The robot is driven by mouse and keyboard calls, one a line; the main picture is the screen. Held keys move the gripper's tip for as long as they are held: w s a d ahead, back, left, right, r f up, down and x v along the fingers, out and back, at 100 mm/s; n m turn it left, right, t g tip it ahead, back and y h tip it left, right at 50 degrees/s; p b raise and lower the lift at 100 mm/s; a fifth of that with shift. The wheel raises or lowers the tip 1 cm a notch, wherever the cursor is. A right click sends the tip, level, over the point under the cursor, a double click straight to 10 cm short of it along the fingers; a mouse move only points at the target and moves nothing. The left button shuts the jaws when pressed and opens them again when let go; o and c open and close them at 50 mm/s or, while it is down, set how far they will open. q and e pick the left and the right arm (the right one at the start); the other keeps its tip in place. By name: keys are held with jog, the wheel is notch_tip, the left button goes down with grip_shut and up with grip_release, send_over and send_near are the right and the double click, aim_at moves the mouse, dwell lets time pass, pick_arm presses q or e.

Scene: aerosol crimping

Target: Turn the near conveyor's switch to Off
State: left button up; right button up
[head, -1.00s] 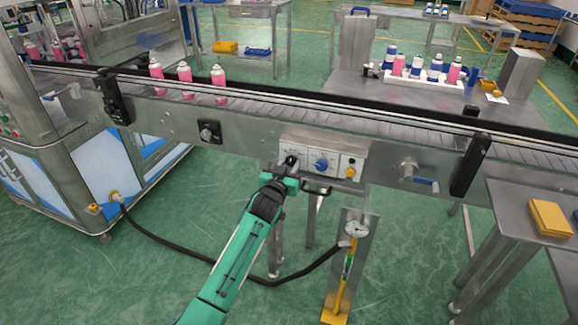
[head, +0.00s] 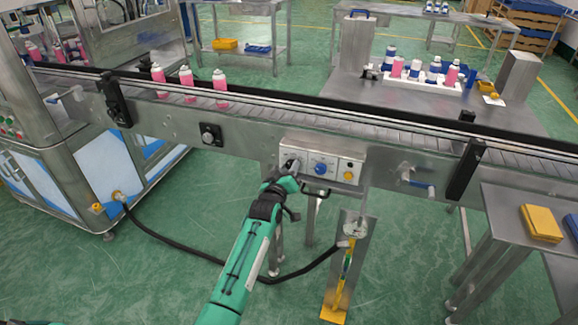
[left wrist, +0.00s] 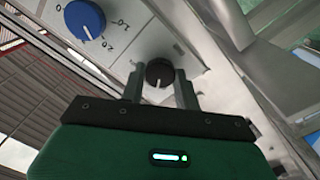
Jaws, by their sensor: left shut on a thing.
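The near conveyor's control box (head: 335,152) is a pale panel on the conveyor's front side. Its switch is a black round knob (left wrist: 159,72) with a white pointer line, seen in the left wrist view between my left gripper's two fingers. The pointer line runs down towards the gripper body in that view. My left gripper (head: 289,164) is shut on the knob at the left end of the box and hides most of it in the head view. The switch's position labels cannot be read. My right gripper is not in view.
A blue dial (head: 320,168) and a yellow button (head: 348,176) sit right of the switch. Pink cans (head: 187,80) stand on the conveyor belt (head: 300,112). A gauge stand (head: 352,265) and a black hose (head: 190,252) are below.

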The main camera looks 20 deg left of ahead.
pick_arm(q)
jog(key=n, duration=0.2)
jog(key=shift+n+p, duration=0.3)
jog(key=shift+p, duration=0.1)
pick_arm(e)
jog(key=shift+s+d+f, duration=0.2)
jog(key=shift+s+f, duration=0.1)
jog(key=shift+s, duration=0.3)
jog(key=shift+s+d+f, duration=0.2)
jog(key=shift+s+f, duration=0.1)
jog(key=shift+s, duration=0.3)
pick_arm(q)
jog(key=shift+n, duration=0.3)
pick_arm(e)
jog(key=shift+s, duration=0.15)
pick_arm(q)
jog(key=o, duration=1)
jog(key=shift+s, duration=0.1)
jog(key=s, duration=1.3)
jog(key=shift+s+a, duration=0.25)
jog(key=shift+s, duration=0.05)
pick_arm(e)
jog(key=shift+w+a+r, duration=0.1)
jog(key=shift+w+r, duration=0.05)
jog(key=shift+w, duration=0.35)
